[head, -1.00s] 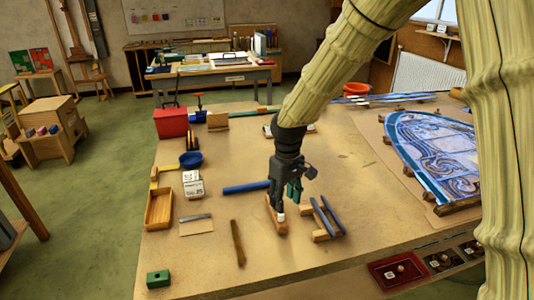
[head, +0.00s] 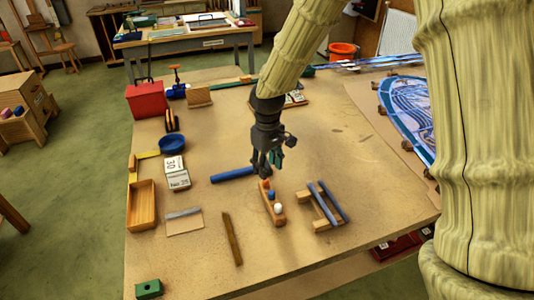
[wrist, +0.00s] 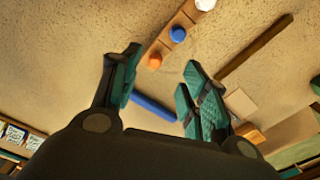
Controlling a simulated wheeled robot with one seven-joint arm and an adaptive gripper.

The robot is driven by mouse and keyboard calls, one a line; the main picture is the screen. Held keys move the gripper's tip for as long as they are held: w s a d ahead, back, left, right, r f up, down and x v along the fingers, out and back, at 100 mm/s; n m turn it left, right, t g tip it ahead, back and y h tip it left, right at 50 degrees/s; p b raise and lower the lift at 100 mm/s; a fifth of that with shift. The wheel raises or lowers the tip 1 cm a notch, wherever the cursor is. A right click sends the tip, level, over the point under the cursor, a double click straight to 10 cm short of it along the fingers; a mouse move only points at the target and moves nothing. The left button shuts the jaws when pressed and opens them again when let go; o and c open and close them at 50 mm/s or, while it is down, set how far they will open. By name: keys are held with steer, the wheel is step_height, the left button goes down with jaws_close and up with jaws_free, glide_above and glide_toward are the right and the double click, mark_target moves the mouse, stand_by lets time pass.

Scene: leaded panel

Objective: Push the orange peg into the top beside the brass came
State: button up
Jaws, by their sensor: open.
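The orange peg (head: 265,184) stands at the far end of a small wooden block (head: 279,220), which also holds a blue peg (head: 270,195) and a white peg (head: 277,208). My gripper (head: 267,172) is open and empty, just above and behind the orange peg. In the wrist view the orange peg (wrist: 155,61) shows between the spread fingers (wrist: 163,64), apart from both. A brown strip (head: 232,238), perhaps the brass came, lies on the bench top (head: 180,262) left of the block. I cannot tell where a hole beside it is.
A blue rod (head: 232,174) lies left of my gripper. A wooden rack (head: 322,224) with two blue bars stands right of the block. A wooden tray (head: 142,205), a card (head: 185,222) and a white box (head: 176,172) are at the left. The front of the bench is mostly clear.

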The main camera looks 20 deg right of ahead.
mark_target(266, 181)
steer(key=f, duration=0.1)
steer(key=w+f, duration=0.1)
steer(key=f, duration=0.1)
steer(key=w+f, duration=0.1)
steer(key=f, duration=0.1)
steer(key=shift+w+p, duration=0.25)
steer(key=shift+p, duration=0.15)
steer(key=shift+s+f, duration=0.15)
steer(key=shift+f, duration=0.15)
steer(key=shift+s+f+p, duration=0.3)
steer(key=shift+s+f, duration=0.05)
steer(key=shift+s, duration=0.25)
steer(key=shift+w+f, duration=0.5)
steer(key=shift+f, duration=0.25)
steer(key=shift+s+r, duration=0.25)
steer(key=shift+s, duration=0.05)
steer(key=shift+c, duration=0.4)
steer(key=shift+w+f, duration=0.1)
jaws_close()
